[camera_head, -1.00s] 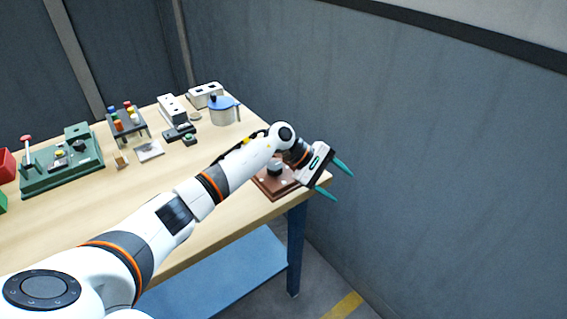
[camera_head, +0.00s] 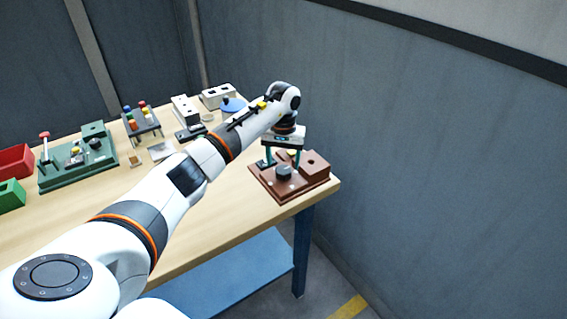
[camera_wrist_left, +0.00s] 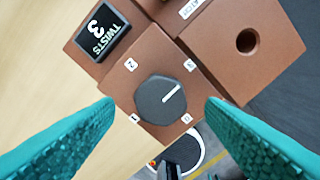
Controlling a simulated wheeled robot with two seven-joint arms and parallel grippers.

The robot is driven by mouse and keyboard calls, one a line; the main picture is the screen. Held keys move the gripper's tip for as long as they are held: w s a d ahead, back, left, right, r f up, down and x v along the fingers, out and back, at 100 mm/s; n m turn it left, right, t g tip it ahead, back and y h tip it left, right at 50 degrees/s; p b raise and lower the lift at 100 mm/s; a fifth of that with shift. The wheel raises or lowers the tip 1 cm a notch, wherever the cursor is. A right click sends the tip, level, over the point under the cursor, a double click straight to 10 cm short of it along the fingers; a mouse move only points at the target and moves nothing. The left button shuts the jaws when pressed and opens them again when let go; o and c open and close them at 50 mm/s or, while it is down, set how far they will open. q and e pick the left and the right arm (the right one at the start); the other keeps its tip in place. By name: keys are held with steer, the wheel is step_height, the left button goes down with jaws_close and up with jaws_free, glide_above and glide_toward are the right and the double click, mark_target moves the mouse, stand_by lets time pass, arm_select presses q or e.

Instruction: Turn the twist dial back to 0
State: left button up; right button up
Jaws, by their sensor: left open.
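The dial (camera_head: 284,172) is a dark grey knob on a reddish-brown box (camera_head: 288,191) at the table's near right corner. In the left wrist view the dial (camera_wrist_left: 160,99) has a white pointer line aimed to the upper right, toward a small label (camera_wrist_left: 190,65) too small to read surely. Other small labels surround it, the lower right one looking like 0 (camera_wrist_left: 187,118).
The box has a raised block with a round hole (camera_wrist_left: 247,40) beside the dial. A green device (camera_head: 75,168), a rack with coloured tops (camera_head: 140,124), grey blocks (camera_head: 185,109) and a red bin (camera_head: 14,160) stand farther left. The wooden tabletop (camera_head: 215,222) is clear in front.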

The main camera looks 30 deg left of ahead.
mark_target(283, 169)
arm_select(q)
steer(key=shift+f+p, duration=0.3)
steer(key=shift+f, duration=1.25)
steer(key=shift+c, duration=0.3)
steer(key=c, duration=0.9)
steer(key=shift+c, duration=0.2)
